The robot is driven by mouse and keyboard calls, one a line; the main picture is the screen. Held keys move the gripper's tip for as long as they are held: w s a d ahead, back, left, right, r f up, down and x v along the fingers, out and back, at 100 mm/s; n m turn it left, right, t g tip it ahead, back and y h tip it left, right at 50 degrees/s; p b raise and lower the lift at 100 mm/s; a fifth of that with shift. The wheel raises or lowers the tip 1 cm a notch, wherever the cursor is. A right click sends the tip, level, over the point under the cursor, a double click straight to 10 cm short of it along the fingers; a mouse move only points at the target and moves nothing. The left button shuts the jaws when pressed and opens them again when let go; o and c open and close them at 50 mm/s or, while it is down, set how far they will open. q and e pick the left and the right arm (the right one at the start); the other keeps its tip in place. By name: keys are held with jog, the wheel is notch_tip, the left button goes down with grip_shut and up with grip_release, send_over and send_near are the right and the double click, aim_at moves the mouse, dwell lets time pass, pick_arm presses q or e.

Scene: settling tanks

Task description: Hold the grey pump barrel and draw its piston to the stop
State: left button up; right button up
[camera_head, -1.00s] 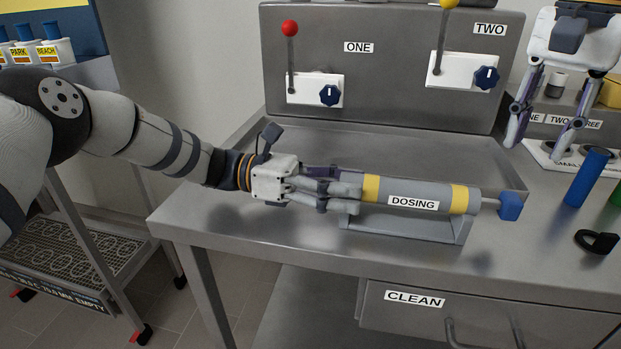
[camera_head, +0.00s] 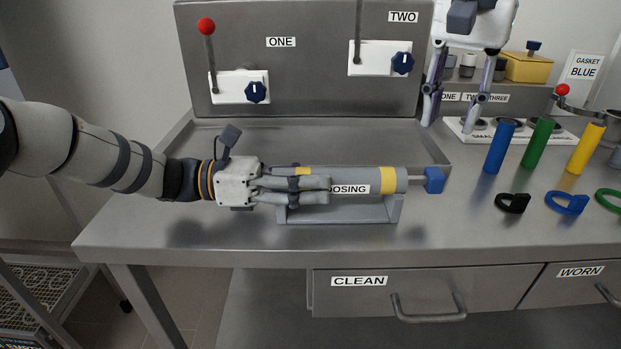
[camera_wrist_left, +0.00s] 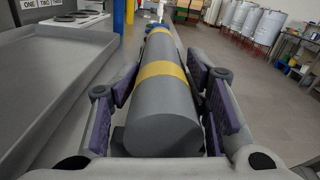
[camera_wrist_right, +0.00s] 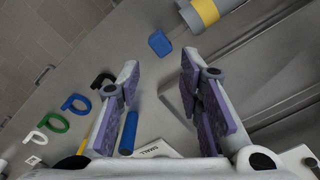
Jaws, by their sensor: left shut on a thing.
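The grey pump barrel (camera_head: 365,175), with yellow bands and a DOSING label, lies level in a grey cradle (camera_head: 345,213) on the bench. My left gripper (camera_head: 312,186) is shut around its left part, covering some of the label; the left wrist view shows the barrel (camera_wrist_left: 160,105) between its pads. A short rod joins the barrel's right end to the blue piston handle (camera_head: 434,180). My right gripper (camera_head: 450,115) is open and empty, above and behind the handle. In the right wrist view the handle (camera_wrist_right: 160,43) is beyond the open fingertips (camera_wrist_right: 160,72).
Blue (camera_head: 499,147), green and yellow cylinders stand right of the handle, with several coloured rings, including a black one (camera_head: 512,203), in front. A raised panel (camera_head: 310,55) with levers stands behind a shallow tray (camera_head: 210,135). Bench room directly right of the handle is clear.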

pick_arm(q)
jog(key=c, duration=0.4)
pick_arm(e)
jog(key=o, duration=0.4)
jog(key=shift+c, duration=0.2)
jog(key=m+y, duration=0.5)
jog(key=m, duration=0.5)
send_near(438, 171)
jog(key=x, duration=1)
